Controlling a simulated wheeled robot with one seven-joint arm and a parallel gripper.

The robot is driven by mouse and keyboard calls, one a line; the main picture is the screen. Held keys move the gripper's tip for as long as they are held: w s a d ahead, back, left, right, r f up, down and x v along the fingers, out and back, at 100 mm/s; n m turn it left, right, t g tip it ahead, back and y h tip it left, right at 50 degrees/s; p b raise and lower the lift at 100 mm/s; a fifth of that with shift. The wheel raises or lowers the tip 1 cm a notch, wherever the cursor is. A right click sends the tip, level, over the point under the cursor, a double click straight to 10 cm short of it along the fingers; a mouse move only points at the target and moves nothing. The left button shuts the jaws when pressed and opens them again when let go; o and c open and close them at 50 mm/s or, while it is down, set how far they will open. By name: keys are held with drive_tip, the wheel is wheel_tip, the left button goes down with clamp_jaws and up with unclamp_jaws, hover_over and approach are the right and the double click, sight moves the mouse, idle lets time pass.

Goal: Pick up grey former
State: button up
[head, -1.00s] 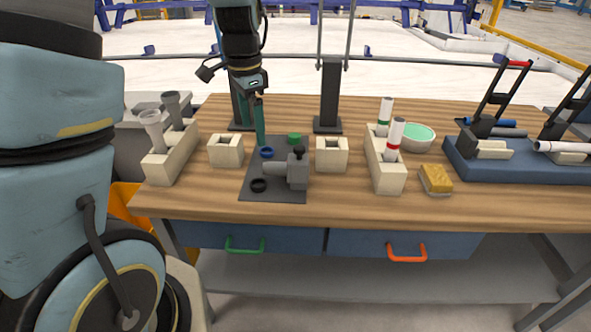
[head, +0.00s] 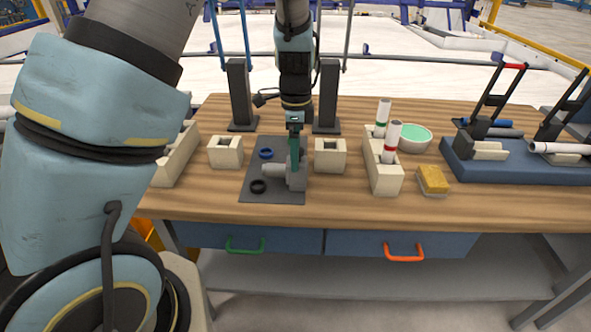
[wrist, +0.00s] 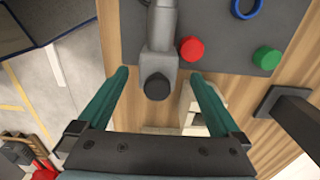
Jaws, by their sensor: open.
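A grey fitting with a round black knob, the likely grey former (head: 296,180), sits on the dark mat (head: 262,197) on the workbench. In the wrist view, this grey piece (wrist: 160,35) lies between the two teal fingers, with its black knob (wrist: 156,87) facing the camera. My gripper (head: 294,160) points down just above or around the piece, partly covering it in the head view. The fingers of my gripper (wrist: 160,73) are spread, with gaps on both sides. I cannot tell how far down the fingertips reach.
A beige rack (head: 386,178) with two white pipes stands right, near a yellow sponge (head: 433,180). Red (wrist: 191,48) and green (wrist: 267,58) parts lie close by.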

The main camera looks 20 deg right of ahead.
sight(284, 168)
drive_tip(key=shift+s+a+f+p, duration=0.1)
drive_tip(key=shift+f+p, duration=0.25)
drive_tip(key=shift+f, duration=1.35)
clamp_jaws()
